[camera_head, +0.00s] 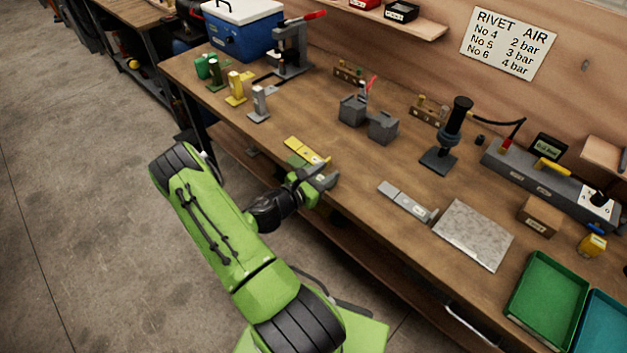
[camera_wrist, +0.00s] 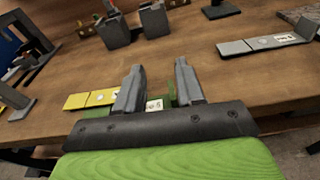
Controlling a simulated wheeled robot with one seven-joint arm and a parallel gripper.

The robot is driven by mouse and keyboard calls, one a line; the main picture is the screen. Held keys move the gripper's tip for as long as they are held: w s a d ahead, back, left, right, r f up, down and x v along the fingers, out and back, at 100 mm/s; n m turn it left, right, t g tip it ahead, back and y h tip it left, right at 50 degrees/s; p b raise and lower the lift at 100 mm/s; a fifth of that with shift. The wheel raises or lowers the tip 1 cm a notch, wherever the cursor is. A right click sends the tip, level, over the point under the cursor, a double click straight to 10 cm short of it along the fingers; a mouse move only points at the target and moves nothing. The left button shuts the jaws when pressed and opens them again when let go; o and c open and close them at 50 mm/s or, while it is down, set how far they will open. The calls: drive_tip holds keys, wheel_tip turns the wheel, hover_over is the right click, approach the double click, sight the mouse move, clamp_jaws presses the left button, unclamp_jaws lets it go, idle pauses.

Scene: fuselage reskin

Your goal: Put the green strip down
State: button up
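The green strip (camera_head: 297,161) is beside the yellow strip (camera_head: 306,150) near the front edge of the bench, partly hidden by my gripper. In the wrist view the green strip (camera_wrist: 170,96), with a white label, shows between and below the fingers. My gripper (camera_head: 328,178) is low over the bench edge. In the wrist view, my gripper (camera_wrist: 158,85) has its fingers part-way apart, with the green strip between them. Whether the strip touches the bench is hard to tell. The yellow strip (camera_wrist: 90,99) lies flat, left of the fingers.
A grey strip (camera_head: 405,202) lies right of my gripper, before a speckled plate (camera_head: 474,235). Two grey blocks (camera_head: 368,119) stand behind. Green, yellow and grey brackets (camera_head: 237,90) stand at the left. Bare bench top (camera_head: 350,175) lies between the strips.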

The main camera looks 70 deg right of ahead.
drive_tip(key=w+a+r+m+t+y, duration=0.2)
drive_tip(key=w+a+r+m+y, duration=0.15)
drive_tip(key=a, duration=0.45)
drive_tip(key=w+a+r+m+t+y, duration=0.1)
drive_tip(key=w+a+r+m+y, duration=0.3)
drive_tip(key=a, duration=0.3)
drive_tip(key=w+a+r+m+t+y, duration=0.25)
drive_tip(key=a+m, duration=0.25)
drive_tip(key=a, duration=0.3)
drive_tip(key=s+a+r+t+y, duration=0.2)
drive_tip(key=a+r, duration=0.3)
drive_tip(key=a, duration=0.4)
drive_tip(key=s+a+r+t+y, duration=0.1)
drive_tip(key=a+r+t+y, duration=0.2)
drive_tip(key=a+r, duration=0.3)
drive_tip(key=a+t, duration=0.1)
drive_tip(key=a, duration=0.2)
drive_tip(key=shift+s+r, duration=0.3)
drive_tip(key=shift+s, duration=0.05)
